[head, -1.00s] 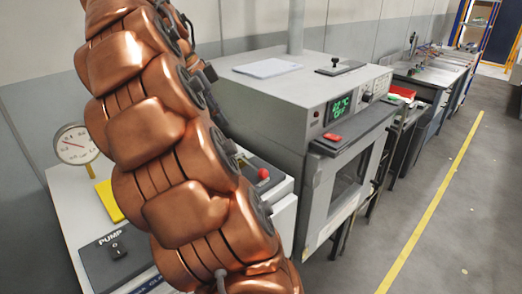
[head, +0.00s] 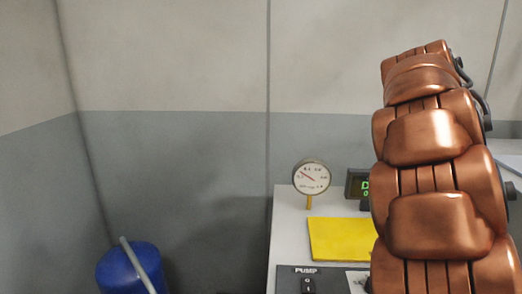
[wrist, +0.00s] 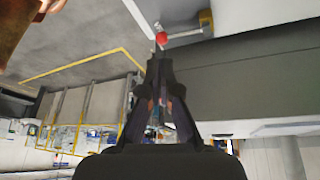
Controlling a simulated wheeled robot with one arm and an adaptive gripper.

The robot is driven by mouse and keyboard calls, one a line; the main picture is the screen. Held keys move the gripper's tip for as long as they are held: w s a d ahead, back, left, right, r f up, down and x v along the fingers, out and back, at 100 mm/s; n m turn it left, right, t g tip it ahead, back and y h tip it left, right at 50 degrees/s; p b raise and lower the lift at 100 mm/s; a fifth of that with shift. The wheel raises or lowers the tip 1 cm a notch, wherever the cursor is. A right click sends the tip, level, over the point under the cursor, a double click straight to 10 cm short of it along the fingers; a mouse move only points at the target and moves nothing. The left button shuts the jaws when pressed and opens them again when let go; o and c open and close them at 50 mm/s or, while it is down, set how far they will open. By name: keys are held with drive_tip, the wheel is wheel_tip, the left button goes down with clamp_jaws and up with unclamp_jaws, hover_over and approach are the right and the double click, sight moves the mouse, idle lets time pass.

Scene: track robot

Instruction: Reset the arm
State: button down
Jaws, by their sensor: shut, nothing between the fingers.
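My copper-coloured arm (head: 435,190) stands raised at the right of the head view, folded upward in front of the white bench. My gripper (wrist: 160,72) shows in the wrist view as two dark fingers that come together at their tips, with nothing between them. It is shut and empty. It does not show in the head view. In the wrist view a red ball-shaped knob (wrist: 162,38) lies just beyond the fingertips in the picture; I cannot tell how far away it is.
A white bench (head: 285,225) carries a dial gauge (head: 312,177), a yellow sheet (head: 340,239), a small green-lit display (head: 357,185) and a PUMP switch panel (head: 298,282). A blue drum (head: 130,270) with a grey pole stands at lower left. Grey walls close the back and left.

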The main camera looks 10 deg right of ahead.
drive_tip(key=s+a+f+n+y, duration=0.1)
drive_tip(key=s+a+f+n, duration=0.4)
drive_tip(key=a+f+n, duration=0.2)
drive_tip(key=s+a+f+n+t+y, duration=0.1)
drive_tip(key=s+a+f+n, duration=0.4)
drive_tip(key=a+f+n, duration=0.2)
drive_tip(key=s+a+f+n+y, duration=0.1)
drive_tip(key=s+a+f+n, duration=0.4)
drive_tip(key=a+n, duration=0.6)
wheel_tip(320, 180, down, 2)
drive_tip(key=a, duration=0.2)
drive_tip(key=shift+a+f+t, duration=0.15)
drive_tip(key=shift+a+t, duration=0.15)
drive_tip(key=shift+a, duration=0.05)
